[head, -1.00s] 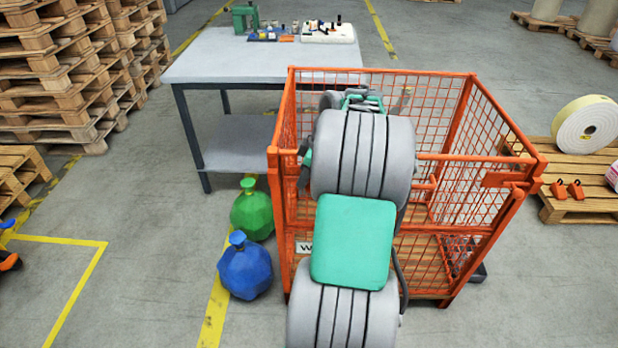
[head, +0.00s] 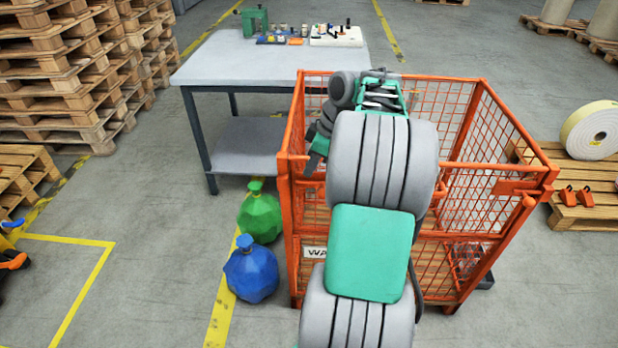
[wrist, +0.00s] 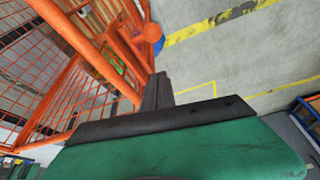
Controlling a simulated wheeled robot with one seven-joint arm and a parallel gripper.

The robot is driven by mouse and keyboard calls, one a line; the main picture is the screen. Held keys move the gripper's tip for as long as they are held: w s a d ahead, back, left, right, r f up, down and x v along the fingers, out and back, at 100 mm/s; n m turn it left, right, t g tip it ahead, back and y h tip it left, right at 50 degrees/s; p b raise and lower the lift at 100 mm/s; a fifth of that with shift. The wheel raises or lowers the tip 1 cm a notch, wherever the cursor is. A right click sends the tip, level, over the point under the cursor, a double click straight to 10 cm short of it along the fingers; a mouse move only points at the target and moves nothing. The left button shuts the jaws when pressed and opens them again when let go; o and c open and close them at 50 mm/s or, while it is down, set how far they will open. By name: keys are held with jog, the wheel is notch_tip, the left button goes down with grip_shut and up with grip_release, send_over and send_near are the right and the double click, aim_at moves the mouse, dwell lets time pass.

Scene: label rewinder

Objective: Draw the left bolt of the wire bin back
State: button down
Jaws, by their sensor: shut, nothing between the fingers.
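The orange wire bin (head: 470,120) stands in front of me. Its front left corner post (head: 290,220) is visible beside my arm. The left bolt cannot be made out clearly; my arm covers much of the bin's front. The right corner carries an orange plate and bolt (head: 520,190). My gripper (head: 311,166) is shut and empty, its dark fingers pointing down just right of the left corner post in the head view. In the wrist view the shut dark fingers (wrist: 157,92) are close to the orange bars (wrist: 85,45); contact cannot be told.
A grey table (head: 215,65) with small items is behind. A pallet (head: 590,185) lies at the right.

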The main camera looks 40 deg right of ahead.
jog(key=shift+p+v, duration=0.4)
jog(key=shift+v, duration=1.7)
jog(key=shift+w, duration=0.15)
